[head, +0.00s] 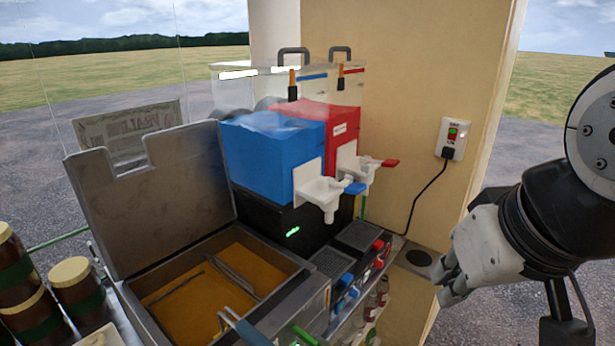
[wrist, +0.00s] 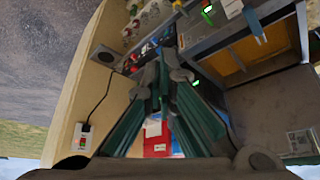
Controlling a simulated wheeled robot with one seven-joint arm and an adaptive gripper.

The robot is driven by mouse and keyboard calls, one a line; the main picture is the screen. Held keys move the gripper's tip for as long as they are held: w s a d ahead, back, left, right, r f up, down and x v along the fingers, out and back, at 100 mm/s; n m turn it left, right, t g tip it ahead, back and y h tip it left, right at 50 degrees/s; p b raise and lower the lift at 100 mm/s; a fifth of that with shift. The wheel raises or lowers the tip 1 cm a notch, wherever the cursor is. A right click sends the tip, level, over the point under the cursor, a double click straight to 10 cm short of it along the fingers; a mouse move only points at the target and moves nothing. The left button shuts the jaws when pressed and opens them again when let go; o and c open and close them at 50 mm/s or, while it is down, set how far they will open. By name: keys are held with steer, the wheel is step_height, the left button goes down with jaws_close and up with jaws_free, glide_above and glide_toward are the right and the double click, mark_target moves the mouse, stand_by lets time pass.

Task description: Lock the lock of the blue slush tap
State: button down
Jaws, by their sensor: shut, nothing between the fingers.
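The blue slush tank (head: 268,155) stands on a black machine base. Its white tap (head: 322,195) is on the front right side, with a blue handle (head: 355,188). I cannot clearly tell which part is its lock. The red tank (head: 343,130) stands beside it, with a white tap and a red handle (head: 390,163). My gripper (head: 445,286) is shut and empty, right of and lower than both taps, apart from them. In the wrist view my gripper (wrist: 163,78) points toward the front of the machine, and its fingers hide part of the red tank (wrist: 155,150) and the taps.
An open-lidded fryer with amber contents (head: 195,300) stands left of the machine. Several red and blue knobs (head: 348,279) and bottles (head: 383,290) are below the taps. A wall socket (head: 450,138) with a black cable is at the right. Dark jars (head: 78,290) stand far left.

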steer(key=w+d+r+m+b, duration=0.1)
steer(key=w+r+m+b, duration=0.2)
steer(key=w, duration=1.2)
steer(key=m+g+h+b, duration=0.3)
steer(key=m+b, duration=0.3)
steer(key=b, duration=0.6)
glide_above(345, 182)
steer(key=w+d, duration=0.2)
steer(key=f, duration=0.4)
steer(key=shift+s+a, duration=0.2)
steer(key=p+x, duration=0.1)
steer(key=x, duration=0.9)
steer(key=shift+a, duration=0.1)
